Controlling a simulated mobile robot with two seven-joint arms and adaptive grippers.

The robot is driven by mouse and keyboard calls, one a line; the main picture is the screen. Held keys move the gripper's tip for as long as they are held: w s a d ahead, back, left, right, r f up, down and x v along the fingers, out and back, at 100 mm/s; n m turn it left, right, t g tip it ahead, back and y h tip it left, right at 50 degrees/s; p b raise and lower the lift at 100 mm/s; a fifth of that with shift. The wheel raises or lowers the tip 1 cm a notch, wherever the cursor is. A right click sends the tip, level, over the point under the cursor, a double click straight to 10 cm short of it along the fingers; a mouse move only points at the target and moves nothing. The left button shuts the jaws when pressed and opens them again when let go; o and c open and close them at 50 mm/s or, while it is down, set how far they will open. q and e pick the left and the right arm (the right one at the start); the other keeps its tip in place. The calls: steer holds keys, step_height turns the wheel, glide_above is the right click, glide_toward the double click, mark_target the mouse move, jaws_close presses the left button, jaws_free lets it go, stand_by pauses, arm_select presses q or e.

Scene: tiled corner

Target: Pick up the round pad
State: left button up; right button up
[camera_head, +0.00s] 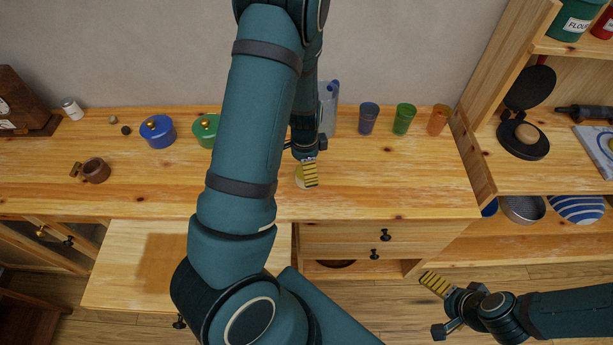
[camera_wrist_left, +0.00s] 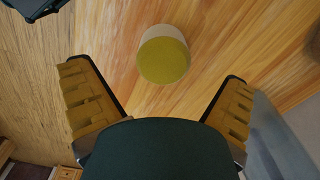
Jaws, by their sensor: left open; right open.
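The round pad (camera_wrist_left: 163,55), a short cylinder with a yellow-olive face and cream side, stands on the wooden counter. In the left wrist view it lies beyond and between the spread fingers of my left gripper (camera_wrist_left: 156,78), apart from both. In the head view only part of the pad (camera_head: 299,178) shows beside my left gripper (camera_head: 309,172), which points down over the counter and hides the rest. My left gripper is open and empty. My right gripper (camera_head: 438,284) is open and empty, low at the right, in front of the counter.
A blue pot (camera_head: 158,132) and a green pot (camera_head: 205,130) stand left of my left arm. Blue (camera_head: 368,118), green (camera_head: 404,119) and orange (camera_head: 438,120) cups line the back right. A shelf (camera_head: 484,160) closes the right end. Counter right of the pad is clear.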

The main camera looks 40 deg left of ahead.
arm_select(q)
steer(key=shift+a+f, duration=0.15)
steer(key=shift+f, duration=1.45)
steer(key=shift+a+f, duration=0.1)
steer(key=shift+f, duration=1.45)
steer(key=c, duration=1.2)
